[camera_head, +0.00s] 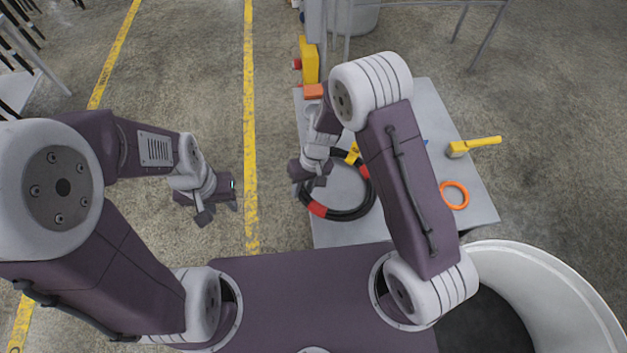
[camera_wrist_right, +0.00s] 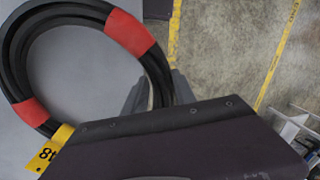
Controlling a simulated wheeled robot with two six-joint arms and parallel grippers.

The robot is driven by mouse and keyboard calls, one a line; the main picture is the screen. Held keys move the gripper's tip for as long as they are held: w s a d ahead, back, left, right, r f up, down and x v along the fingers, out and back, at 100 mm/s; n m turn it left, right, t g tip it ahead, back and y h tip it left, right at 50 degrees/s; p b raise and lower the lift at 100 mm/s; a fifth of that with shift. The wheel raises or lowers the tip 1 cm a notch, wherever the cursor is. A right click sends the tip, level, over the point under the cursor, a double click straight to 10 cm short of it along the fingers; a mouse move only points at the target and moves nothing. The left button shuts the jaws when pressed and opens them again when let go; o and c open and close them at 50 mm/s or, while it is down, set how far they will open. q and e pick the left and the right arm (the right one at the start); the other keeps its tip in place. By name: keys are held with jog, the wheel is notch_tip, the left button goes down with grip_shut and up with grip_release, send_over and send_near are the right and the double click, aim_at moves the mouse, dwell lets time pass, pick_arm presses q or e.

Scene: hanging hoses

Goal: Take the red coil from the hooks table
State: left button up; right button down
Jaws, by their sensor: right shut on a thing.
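The coil is a black hose ring with red bands (camera_head: 317,209). It lies on the grey table in the head view, partly hidden behind my right arm. In the right wrist view the coil (camera_wrist_right: 158,72) fills the upper left, with two red bands and a yellow tag (camera_wrist_right: 52,150) marked with a number. My right gripper (camera_head: 302,190) is at the coil's left side, shut on the hose; its fingers (camera_wrist_right: 155,92) show on either side of the ring in the right wrist view. My left gripper (camera_head: 220,212) is open and empty over the floor to the left.
The grey table (camera_head: 466,228) also holds an orange ring (camera_head: 454,195) and a yellow-handled tool (camera_head: 474,146). A yellow post (camera_head: 309,60) stands at the table's far left. A large white bin (camera_head: 562,275) is at the lower right. The floor left of the table is clear.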

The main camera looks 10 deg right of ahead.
jog(key=shift+w+d+r+b, duration=0.1)
jog(key=shift+r+b, duration=0.25)
jog(key=shift+w+d+r+y+b, duration=0.1)
jog(key=shift+d+r+y+b, duration=0.2)
jog(key=shift+r+y, duration=0.35)
jog(key=shift+d+r+g+y, duration=0.15)
jog(key=shift+r+y, duration=0.1)
jog(key=shift+r, duration=0.3)
jog(key=shift+d+r+g+y, duration=0.15)
jog(key=shift+r+y, duration=0.05)
jog(key=shift+r, duration=0.3)
jog(key=w+d+r+g+y+p, duration=0.1)
jog(key=d+r+y+p, duration=0.2)
jog(key=r, duration=0.5)
jog(key=w+d+r+g+y+p, duration=0.1)
jog(key=d+r+y+p, duration=0.2)
jog(key=r, duration=0.5)
jog(key=shift+w+d+r+p, duration=0.35)
jog(key=shift+d+p, duration=0.35)
jog(key=shift+d, duration=0.55)
jog(key=shift+w+f, duration=0.1)
